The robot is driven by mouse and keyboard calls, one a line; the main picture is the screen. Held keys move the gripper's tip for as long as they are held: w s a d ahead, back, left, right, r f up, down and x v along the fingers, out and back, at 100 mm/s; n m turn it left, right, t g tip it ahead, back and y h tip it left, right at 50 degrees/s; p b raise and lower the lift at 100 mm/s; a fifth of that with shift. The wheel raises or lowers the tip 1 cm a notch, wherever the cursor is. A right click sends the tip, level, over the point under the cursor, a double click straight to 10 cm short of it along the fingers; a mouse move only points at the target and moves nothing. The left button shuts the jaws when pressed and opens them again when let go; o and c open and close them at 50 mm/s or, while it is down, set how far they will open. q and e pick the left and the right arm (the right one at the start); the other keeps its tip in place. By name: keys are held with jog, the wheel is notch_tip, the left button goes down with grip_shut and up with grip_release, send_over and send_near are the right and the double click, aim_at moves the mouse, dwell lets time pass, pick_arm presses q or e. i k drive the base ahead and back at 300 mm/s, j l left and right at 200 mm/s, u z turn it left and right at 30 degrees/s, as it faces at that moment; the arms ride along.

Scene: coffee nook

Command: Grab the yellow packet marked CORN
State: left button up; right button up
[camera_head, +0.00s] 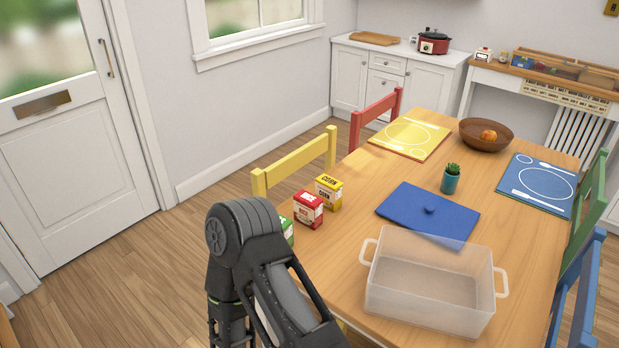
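The yellow packet marked CORN (328,194) stands upright near the left edge of the wooden table, with a white lower front. A red packet (308,209) stands just in front of it, and a green packet (287,230) is mostly hidden behind my dark arm. The arm rises from the bottom of the view, left of the table's near part. No fingertips of either gripper show. Nothing is touching the CORN packet from my side, and a small gap separates it from my arm.
A clear open bin (430,315) stands at the near right, with a blue lid (410,208) behind it. A potted cactus (450,182), a brown bowl (470,138), a yellow mat (385,148) and a blue mat (520,172) are farther back. A yellow chair (295,160) backs the packets.

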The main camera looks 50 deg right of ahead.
aim_at(328, 188)
jog(key=i+z, duration=0.3)
jog(key=i, duration=0.15)
jog(key=i+j+z, duration=0.3)
jog(key=i+z, duration=0.15)
jog(key=z, duration=0.3)
jog(key=i+j+z, duration=0.1)
jog(key=z, duration=0.4)
jog(key=i+j+z, duration=0.1)
jog(key=j+z, duration=0.15)
jog(key=z, duration=0.2)
jog(key=i+j+z, duration=0.1)
jog(key=z, duration=0.4)
jog(key=j+z, duration=0.2)
jog(key=z, duration=0.25)
jog(key=k+j+z, duration=0.1)
jog(key=z, duration=0.4)
jog(key=k+j+z, duration=0.15)
jog(key=z, duration=0.3)
jog(key=k+j+z, duration=0.1)
jog(key=z, duration=0.35)
jog(key=k+j, duration=0.05)
jog(key=j, duration=0.05)
